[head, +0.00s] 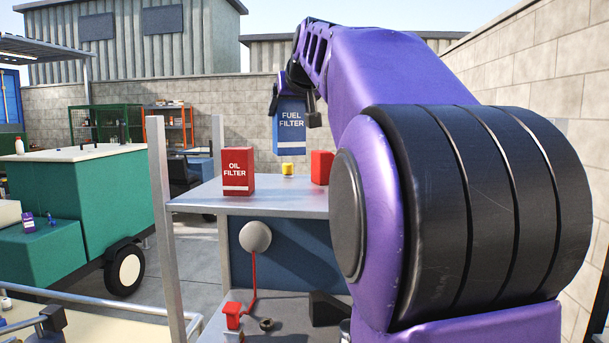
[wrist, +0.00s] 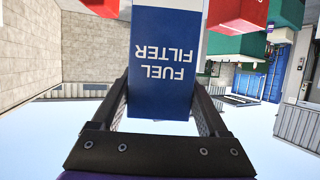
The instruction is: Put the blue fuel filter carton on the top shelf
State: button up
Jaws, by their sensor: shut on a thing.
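The blue fuel filter carton (head: 291,132) hangs upright in the head view, with white "FUEL FILTER" lettering and a white band near its bottom. My gripper (head: 292,100) is shut on its upper part. In the wrist view the carton (wrist: 162,75) shows between the two fingers, its lettering upside down. The grey top shelf (head: 265,204) is below the carton in the head view. A gap shows under the carton, so it is held up in the air. My arm hides the right part of the shelf.
A red oil filter carton (head: 238,171) stands on the shelf's left part. A small yellow item (head: 287,169) and a red item (head: 321,167) are toward the back. A grey post (head: 166,230) rises at the left. Bare shelf lies at the front middle.

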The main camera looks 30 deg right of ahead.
aim_at(292, 147)
notch_tip(292, 147, down, 4)
jog(key=shift+s, duration=0.15)
jog(key=shift+f+b, duration=0.4)
jog(key=shift+f, duration=2.15)
jog(key=o, duration=1.5)
jog(key=shift+f, duration=0.15)
jog(key=shift+c, duration=0.2)
jog(key=shift+r, duration=0.2)
